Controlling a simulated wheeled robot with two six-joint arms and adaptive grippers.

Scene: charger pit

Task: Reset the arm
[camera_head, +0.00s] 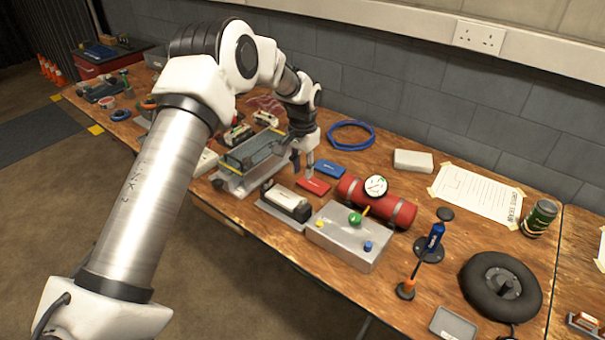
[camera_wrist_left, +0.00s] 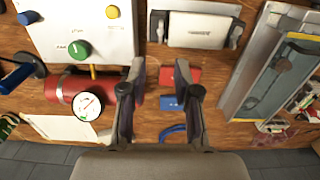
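My left arm reaches in from the left over the workbench. Its gripper (camera_head: 303,168) points down, close to a flat red card (camera_head: 314,187) and a flat blue card (camera_head: 331,169). In the left wrist view, the fingers of my left gripper (camera_wrist_left: 160,88) stand apart with nothing held between them. The red card (camera_wrist_left: 180,76) and the blue card (camera_wrist_left: 172,103) show on the wood beyond the fingers, partly hidden by the right finger. Whether the fingertips touch the bench cannot be told. My right gripper is in neither view.
Close around my left gripper are a clear-lidded case (camera_head: 250,152), a black-and-white module (camera_head: 287,203), a grey box with knobs (camera_head: 345,238) and a red cylinder with gauge (camera_head: 400,211). A blue cable coil (camera_head: 352,135) lies behind. A black wheel (camera_head: 500,287) lies at right.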

